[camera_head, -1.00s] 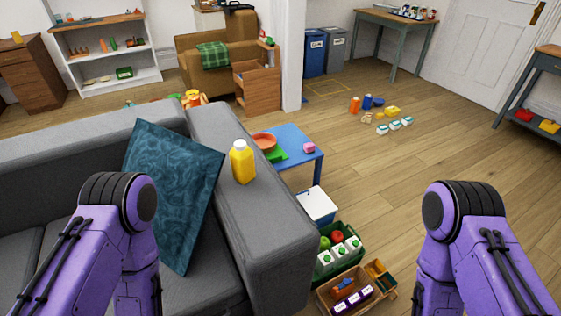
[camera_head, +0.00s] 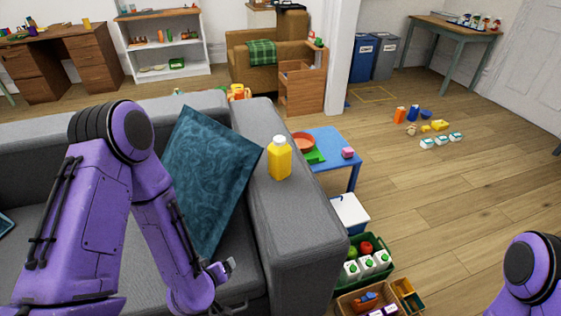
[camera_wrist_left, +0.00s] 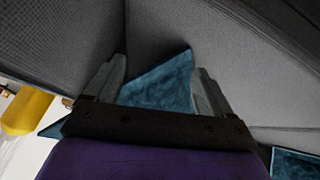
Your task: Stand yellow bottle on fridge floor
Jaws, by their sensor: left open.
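The yellow bottle (camera_head: 279,160) with a white cap stands upright on the grey sofa's armrest (camera_head: 290,215) in the head view. My left gripper (camera_head: 222,270) is low over the sofa seat, to the left of the bottle, below it in the picture and apart from it. In the left wrist view my left gripper (camera_wrist_left: 158,78) is open, with nothing between its fingers; a teal cushion shows beyond them. A yellow rounded shape (camera_wrist_left: 27,110) at that view's left edge looks like the bottle, partly cut off. My right gripper is out of frame. I cannot make out a fridge.
The teal cushion (camera_head: 208,180) leans beside the armrest. Beyond the armrest are a blue table (camera_head: 335,142), a white box (camera_head: 348,213), a green crate (camera_head: 350,252) and a wooden box (camera_head: 345,308). The wooden floor (camera_head: 455,195) on the right is largely clear.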

